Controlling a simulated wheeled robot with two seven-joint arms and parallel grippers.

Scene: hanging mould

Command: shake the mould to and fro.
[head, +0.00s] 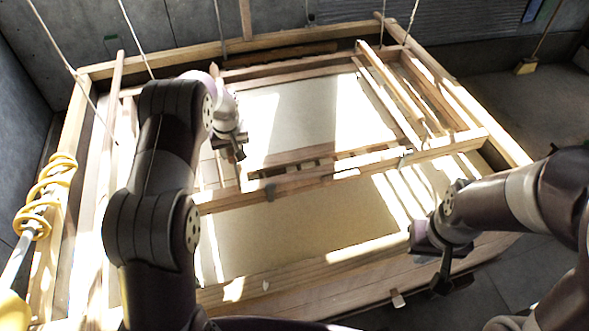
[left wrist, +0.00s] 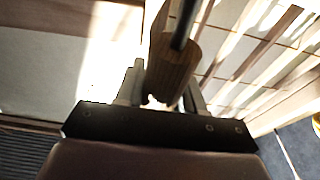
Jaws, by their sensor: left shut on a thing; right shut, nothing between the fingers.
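The mould (head: 340,176) is a wooden frame with bars and a pale surface inside, lying over the large wooden vat (head: 290,277) in the head view. My left gripper (head: 232,152) is at the mould's left side, partly hidden behind my arm. In the left wrist view, its fingers (left wrist: 166,92) are shut on a brown wooden piece (left wrist: 172,66), which looks like part of the mould; a dark rod runs along it. My right gripper (head: 440,285) is shut and empty by the vat's front right edge, apart from the mould.
Ropes (head: 137,38) hang down from above at the back and left. A yellow coil (head: 45,190) is around a pole at the left. A small block (head: 398,298) sticks out at the vat's front. Grey floor (head: 515,262) is open at the right.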

